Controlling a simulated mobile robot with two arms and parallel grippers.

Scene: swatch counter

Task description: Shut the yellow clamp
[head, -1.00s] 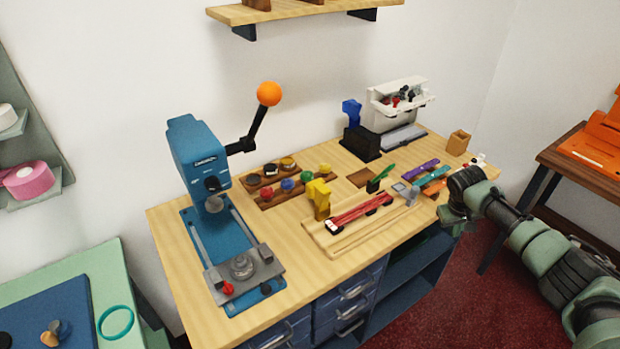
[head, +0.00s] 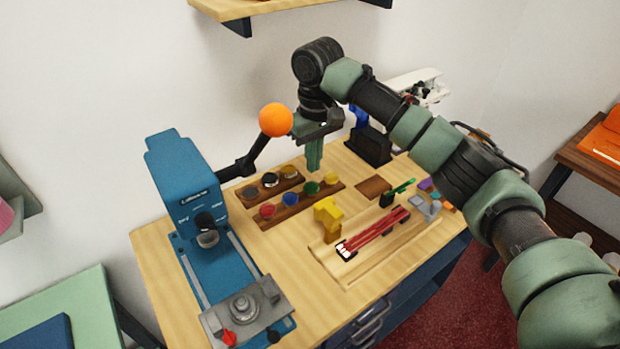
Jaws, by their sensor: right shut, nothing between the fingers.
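The yellow clamp (head: 328,216) stands at the left end of a wooden board (head: 352,268) on the workbench, beside a bundle of red strips (head: 376,232). Whether its jaw is open or shut is too small to tell. My right gripper (head: 314,160) points down with its fingers together and empty. In the picture it is above and slightly left of the clamp, apart from it, over the back of the bench near the wooden racks. My left gripper is not in view.
A blue press (head: 180,185) stands at the left, its lever ending in an orange ball (head: 275,120) close to my right gripper. Wooden racks (head: 298,208) hold several coloured knobs. A dark block (head: 370,145) stands behind. The bench front (head: 290,262) is clear.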

